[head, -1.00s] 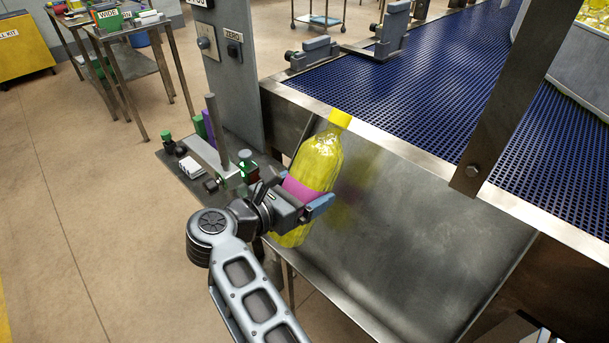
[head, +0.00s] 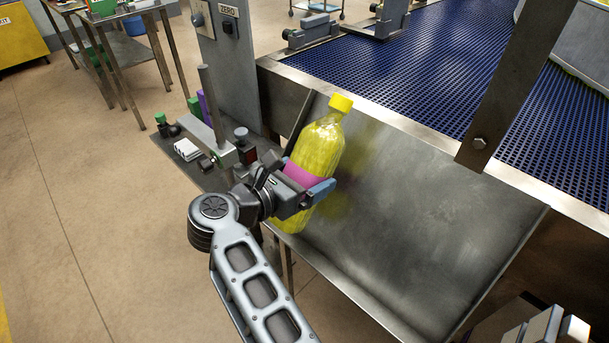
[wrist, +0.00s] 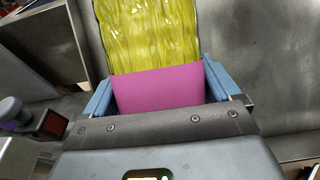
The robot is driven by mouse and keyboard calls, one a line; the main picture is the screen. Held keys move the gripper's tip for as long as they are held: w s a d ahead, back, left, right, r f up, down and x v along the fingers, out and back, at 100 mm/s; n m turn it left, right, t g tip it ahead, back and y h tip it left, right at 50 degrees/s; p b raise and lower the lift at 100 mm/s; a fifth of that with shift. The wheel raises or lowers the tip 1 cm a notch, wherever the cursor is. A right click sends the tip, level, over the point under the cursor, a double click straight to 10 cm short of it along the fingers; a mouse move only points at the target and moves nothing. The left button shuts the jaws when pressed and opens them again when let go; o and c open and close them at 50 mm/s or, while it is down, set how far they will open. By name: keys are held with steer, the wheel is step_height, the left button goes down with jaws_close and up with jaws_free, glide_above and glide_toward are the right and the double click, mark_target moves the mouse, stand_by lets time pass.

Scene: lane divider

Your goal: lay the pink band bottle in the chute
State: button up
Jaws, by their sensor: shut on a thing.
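The pink band bottle (head: 318,150) is yellow with a yellow cap and a pink band round its middle. My gripper (head: 306,192) is shut on it at the band, and the bottle leans with its cap up and to the right. In the wrist view the pink band (wrist: 158,88) lies between the two blue fingers (wrist: 160,90); the cap is out of that view. The chute (head: 420,215) is a grey metal slope below the conveyor edge. The bottle is in front of the chute's left side; I cannot tell whether it touches the metal.
The blue conveyor belt (head: 400,75) runs behind the chute. A metal post (head: 510,90) hangs down at the right. A side shelf with small tools (head: 190,150) and an upright rod (head: 212,105) stands left of my gripper. The chute's middle is bare.

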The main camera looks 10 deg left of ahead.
steer(key=shift+w+d+f+b, duration=0.1)
steer(key=shift+w+f+b, duration=0.05)
steer(key=shift+f+b, duration=0.75)
steer(key=shift+w+d+f+b, duration=0.15)
steer(key=shift+w+f+b, duration=0.05)
steer(key=shift+f+b, duration=0.75)
steer(key=shift+w+d+f+b, duration=0.1)
steer(key=shift+w+f+b, duration=0.05)
steer(key=shift+f+b, duration=0.75)
steer(key=o, duration=1.6)
steer(key=shift+c, duration=0.2)
steer(key=shift+f, duration=0.15)
steer(key=shift+b+v, duration=0.4)
steer(key=shift+v, duration=3.5)
